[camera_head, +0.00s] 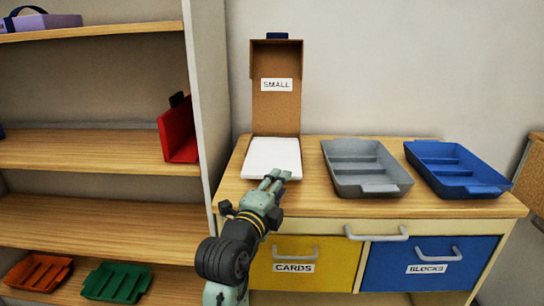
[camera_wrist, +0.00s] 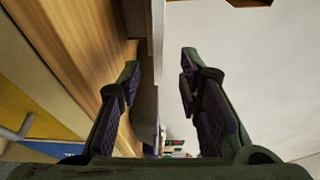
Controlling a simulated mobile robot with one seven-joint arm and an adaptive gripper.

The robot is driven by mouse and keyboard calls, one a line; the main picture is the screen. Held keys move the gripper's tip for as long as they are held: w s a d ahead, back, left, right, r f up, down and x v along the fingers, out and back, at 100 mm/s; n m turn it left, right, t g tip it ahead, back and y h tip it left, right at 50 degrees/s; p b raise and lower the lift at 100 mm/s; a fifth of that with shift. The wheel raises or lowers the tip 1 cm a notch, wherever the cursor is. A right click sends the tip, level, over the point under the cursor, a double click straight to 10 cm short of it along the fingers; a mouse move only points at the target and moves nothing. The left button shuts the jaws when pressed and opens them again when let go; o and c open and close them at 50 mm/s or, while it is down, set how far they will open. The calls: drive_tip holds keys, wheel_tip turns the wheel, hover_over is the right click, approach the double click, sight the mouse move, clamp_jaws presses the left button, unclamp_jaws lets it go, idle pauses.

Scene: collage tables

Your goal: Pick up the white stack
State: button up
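The white stack (camera_head: 272,157) lies flat at the front of an open brown cardboard box labelled SMALL (camera_head: 275,105), whose lid stands upright behind it. My gripper (camera_head: 277,176) is at the stack's front right corner in the head view and overlaps its edge there. In the wrist view my gripper (camera_wrist: 159,72) is open, its two fingers well apart. A pale upright strip (camera_wrist: 157,35), which looks like the stack's edge, shows between the fingertips. I cannot tell whether a finger touches the stack.
A grey tray (camera_head: 366,181) and a blue tray (camera_head: 458,178) stand to the right on the wooden tabletop (camera_head: 309,203). Drawers labelled CARDS (camera_head: 272,278) and BLOCKS (camera_head: 405,281) are below. An open shelf (camera_head: 90,147) with a red object (camera_head: 179,132) stands to the left.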

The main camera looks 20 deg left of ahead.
drive_tip(key=w+p, duration=0.1)
drive_tip(key=w, duration=0.2)
drive_tip(key=w+p, duration=0.1)
drive_tip(key=w, duration=0.2)
drive_tip(key=shift+w+d, duration=0.2)
drive_tip(key=shift+w, duration=0.05)
drive_tip(key=shift+f, duration=0.1)
drive_tip(key=shift+c, duration=0.3)
clamp_jaws()
